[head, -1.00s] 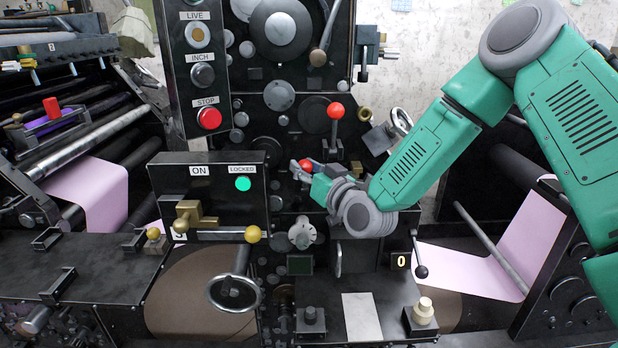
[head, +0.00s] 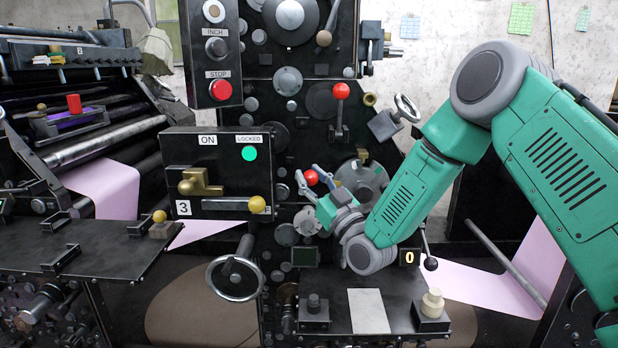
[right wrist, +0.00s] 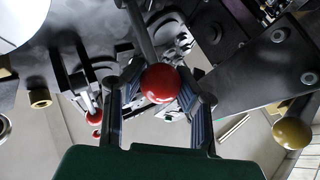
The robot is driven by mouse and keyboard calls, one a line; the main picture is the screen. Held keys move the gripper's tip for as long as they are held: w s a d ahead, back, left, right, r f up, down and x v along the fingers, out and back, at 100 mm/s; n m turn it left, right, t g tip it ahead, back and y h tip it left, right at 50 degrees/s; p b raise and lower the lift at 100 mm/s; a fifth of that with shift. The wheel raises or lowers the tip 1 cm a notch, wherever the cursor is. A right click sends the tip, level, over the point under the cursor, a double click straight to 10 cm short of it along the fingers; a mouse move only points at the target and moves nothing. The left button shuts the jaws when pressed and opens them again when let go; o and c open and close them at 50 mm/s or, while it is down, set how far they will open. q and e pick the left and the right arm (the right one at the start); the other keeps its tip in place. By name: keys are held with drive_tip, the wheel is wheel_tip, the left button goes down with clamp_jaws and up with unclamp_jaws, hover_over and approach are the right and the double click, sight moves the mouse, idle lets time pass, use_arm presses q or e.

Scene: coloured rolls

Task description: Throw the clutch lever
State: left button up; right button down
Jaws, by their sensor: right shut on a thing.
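A lever with a red ball knob (head: 311,177) is at the middle of the black machine in the head view. My right gripper (head: 313,182) is around this knob, with one finger on each side. The right wrist view shows the red knob (right wrist: 162,84) between the two fingers, with its grey shaft running up and away. The fingers are shut on the lever. A second lever with a red ball (head: 341,91) stands upright, higher on the machine and apart from the gripper. Neither lever bears a readable clutch label. My left gripper is not in view.
A black box (head: 215,160) marked ON and LOCKED, with a lit green lamp, is left of the gripper. A handwheel (head: 234,279) and a shelf (head: 385,325) with a white sheet are below. A small black-knobbed lever (head: 430,262) is right of my wrist.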

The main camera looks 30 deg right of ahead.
drive_tip(key=shift+s+f, duration=0.15)
drive_tip(key=shift+f, duration=0.6)
drive_tip(key=c, duration=1.1)
unclamp_jaws()
drive_tip(key=shift+s, duration=0.1)
drive_tip(key=shift+c, duration=0.2)
drive_tip(key=shift+d+r, duration=0.1)
drive_tip(key=v, duration=1.2)
